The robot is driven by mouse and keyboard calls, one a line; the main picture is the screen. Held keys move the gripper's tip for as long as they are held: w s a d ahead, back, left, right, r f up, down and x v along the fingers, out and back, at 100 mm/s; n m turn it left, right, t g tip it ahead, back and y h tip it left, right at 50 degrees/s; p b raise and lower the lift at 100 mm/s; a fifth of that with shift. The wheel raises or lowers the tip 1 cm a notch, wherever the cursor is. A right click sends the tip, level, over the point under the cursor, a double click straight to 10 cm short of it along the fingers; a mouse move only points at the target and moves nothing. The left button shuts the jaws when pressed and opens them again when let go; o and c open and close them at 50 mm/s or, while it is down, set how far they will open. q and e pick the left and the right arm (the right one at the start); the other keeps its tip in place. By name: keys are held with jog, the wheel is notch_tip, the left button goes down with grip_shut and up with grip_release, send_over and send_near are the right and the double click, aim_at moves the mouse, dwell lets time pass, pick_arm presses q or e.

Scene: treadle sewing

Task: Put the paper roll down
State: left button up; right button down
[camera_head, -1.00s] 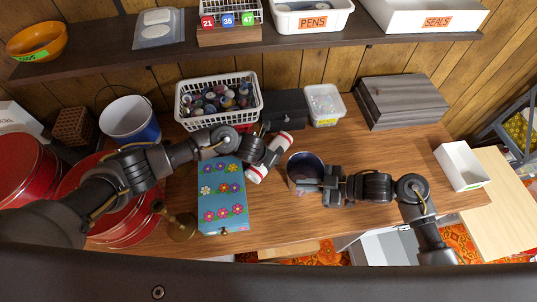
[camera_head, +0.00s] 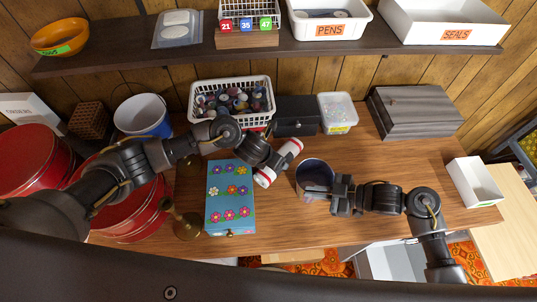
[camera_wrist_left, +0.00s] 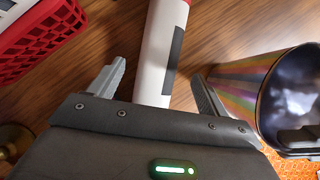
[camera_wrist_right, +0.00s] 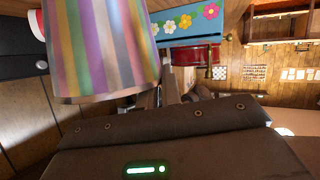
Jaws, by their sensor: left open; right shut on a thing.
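The paper roll (camera_head: 285,158), white with red ends, lies on the wooden table to the right of the blue flowered box. In the left wrist view the roll (camera_wrist_left: 158,52) lies between my left gripper's fingers. My left gripper (camera_head: 270,160) is open, with a gap on each side of the roll. My right gripper (camera_head: 334,191) is shut on the wall of a striped cup (camera_head: 312,174) with a dark inside. The cup's coloured stripes (camera_wrist_right: 100,45) fill the upper left of the right wrist view. The near part of the roll is hidden by my left gripper's body.
The flowered box (camera_head: 230,210) lies left of the roll. A white basket of spools (camera_head: 232,118), a black box (camera_head: 296,110) and a clear tub (camera_head: 338,113) stand behind. A grey wooden box (camera_head: 415,112) and an open white box (camera_head: 474,182) are at right.

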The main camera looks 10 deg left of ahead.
pick_arm(q)
jog(key=v, duration=0.6)
jog(key=shift+s+a+r, duration=0.1)
jog(key=shift+s+r, duration=0.05)
jog(key=shift+r, duration=0.1)
jog(key=shift+o, duration=0.4)
jog(key=shift+d+f+g, duration=0.1)
jog(key=shift+d+g, duration=0.2)
jog(key=shift+d, duration=0.05)
jog(key=shift+d+f+g+y, duration=0.25)
jog(key=shift+g+y, duration=0.15)
jog(key=shift+y, duration=0.1)
jog(key=x, duration=0.6)
jog(key=shift+w, duration=0.25)
jog(key=shift+a+x, duration=0.15)
jog(key=shift+x, duration=1.3)
jog(key=shift+a+x, duration=0.15)
jog(key=shift+x, duration=1.25)
jog(key=shift+w, duration=0.15)
jog(key=c, duration=1.3)
notch_tip(320, 180, up, 18)
